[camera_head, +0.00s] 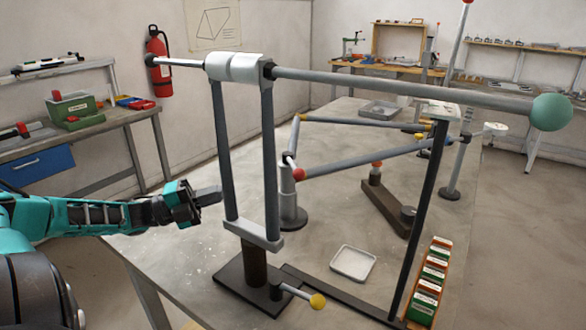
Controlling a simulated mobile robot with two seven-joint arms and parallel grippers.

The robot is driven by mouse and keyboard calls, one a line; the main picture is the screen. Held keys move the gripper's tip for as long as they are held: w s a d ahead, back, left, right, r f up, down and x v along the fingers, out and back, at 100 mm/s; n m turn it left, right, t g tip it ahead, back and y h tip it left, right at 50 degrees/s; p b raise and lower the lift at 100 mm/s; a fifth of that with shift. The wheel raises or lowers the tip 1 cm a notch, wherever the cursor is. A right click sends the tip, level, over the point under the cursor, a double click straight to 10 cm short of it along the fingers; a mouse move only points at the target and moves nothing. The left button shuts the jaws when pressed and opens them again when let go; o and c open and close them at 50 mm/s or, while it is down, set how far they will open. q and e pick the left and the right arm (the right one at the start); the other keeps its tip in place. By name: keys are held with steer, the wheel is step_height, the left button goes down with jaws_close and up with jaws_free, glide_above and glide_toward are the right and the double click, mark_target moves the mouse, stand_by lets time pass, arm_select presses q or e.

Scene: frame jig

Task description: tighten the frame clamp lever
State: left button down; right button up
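A tall frame jig stands on the table, with two grey uprights (271,165) on a dark base plate (240,285). A short lever with a yellow knob (318,301) sticks out low at the base, pointing right. A long grey bar (400,88) ending in a green ball (552,112) runs across the top through a pale sleeve (235,67). I cannot tell for certain which lever is the frame clamp. My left gripper (219,194) is just left of the left upright, seen side-on and apparently apart from everything. Its finger gap is hidden. My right gripper is out of view.
A dark slanting post (422,215) stands at right beside a rack of green and white boxes (433,270). A small pale tray (353,262) lies on the table (190,265). Thinner bars with red and yellow ends (365,158) stand behind the uprights. The left tabletop is mostly clear.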

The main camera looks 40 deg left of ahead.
arm_select(q)
steer(key=b, duration=0.4)
glide_toward(292, 166)
steer(key=d, duration=0.1)
steer(key=b+x, duration=0.2)
steer(key=x, duration=0.4)
steer(key=shift+d, duration=0.3)
steer(key=shift+d, duration=0.1)
